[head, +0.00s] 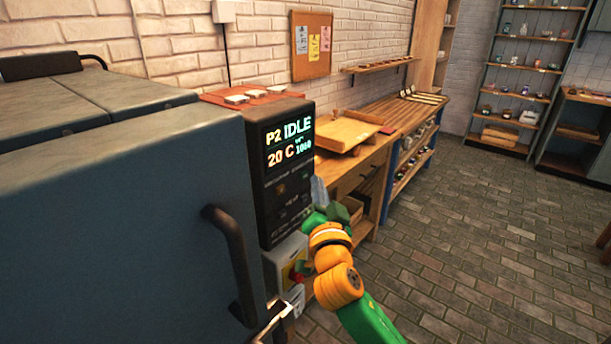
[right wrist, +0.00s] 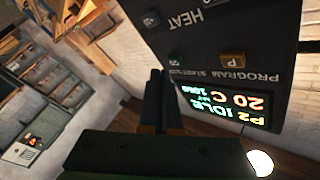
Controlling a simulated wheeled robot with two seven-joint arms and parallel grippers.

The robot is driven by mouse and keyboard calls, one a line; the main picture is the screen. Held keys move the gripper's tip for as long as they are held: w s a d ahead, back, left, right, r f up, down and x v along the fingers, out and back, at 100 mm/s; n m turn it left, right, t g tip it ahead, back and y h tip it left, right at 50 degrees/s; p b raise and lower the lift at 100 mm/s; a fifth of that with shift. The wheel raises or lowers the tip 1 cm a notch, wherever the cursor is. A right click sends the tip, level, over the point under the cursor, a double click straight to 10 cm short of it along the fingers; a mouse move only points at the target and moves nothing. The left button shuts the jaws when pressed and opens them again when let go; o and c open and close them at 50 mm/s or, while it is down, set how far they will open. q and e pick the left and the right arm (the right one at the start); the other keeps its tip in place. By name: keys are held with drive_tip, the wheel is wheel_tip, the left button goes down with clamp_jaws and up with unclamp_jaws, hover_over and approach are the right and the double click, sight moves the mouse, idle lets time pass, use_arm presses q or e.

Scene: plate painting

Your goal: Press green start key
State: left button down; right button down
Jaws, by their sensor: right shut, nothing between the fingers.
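The dark control box (head: 255,175) stands at the right end of the large grey cabinet. Its lit display (head: 289,143) reads P2 IDLE and 20 C. In the right wrist view the panel (right wrist: 265,30) appears upside down, with HEAT, PROGRAM and START labels and an orange-marked P key (right wrist: 232,62). My right gripper (head: 318,190) is beside the panel's lower right edge. In the right wrist view its fingers (right wrist: 156,75) are together and empty, close to the panel; contact cannot be told. My left gripper is not in view.
The grey cabinet (head: 120,220) with its dark handle (head: 232,260) fills the left. A grey box with a red knob (head: 297,274) sits below the panel. A wooden bench (head: 400,115) runs along the brick wall behind.

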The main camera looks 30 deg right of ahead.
drive_tip(key=shift+w, duration=0.15)
idle(0.7)
drive_tip(key=shift+w+a, duration=0.2)
drive_tip(key=shift+w, duration=0.1)
drive_tip(key=shift+w+a+b, duration=0.1)
drive_tip(key=shift+w+b, duration=0.2)
drive_tip(key=shift+b, duration=0.05)
idle(0.6)
drive_tip(key=shift+s, duration=0.15)
drive_tip(key=shift+s+d, duration=0.3)
drive_tip(key=shift+s, duration=0.25)
drive_tip(key=s, duration=0.1)
drive_tip(key=s+d, duration=0.1)
drive_tip(key=s, duration=0.1)
drive_tip(key=s+d, duration=0.1)
drive_tip(key=shift+s+p, duration=0.35)
drive_tip(key=shift+p, duration=0.05)
drive_tip(key=shift+f, duration=0.15)
idle(0.5)
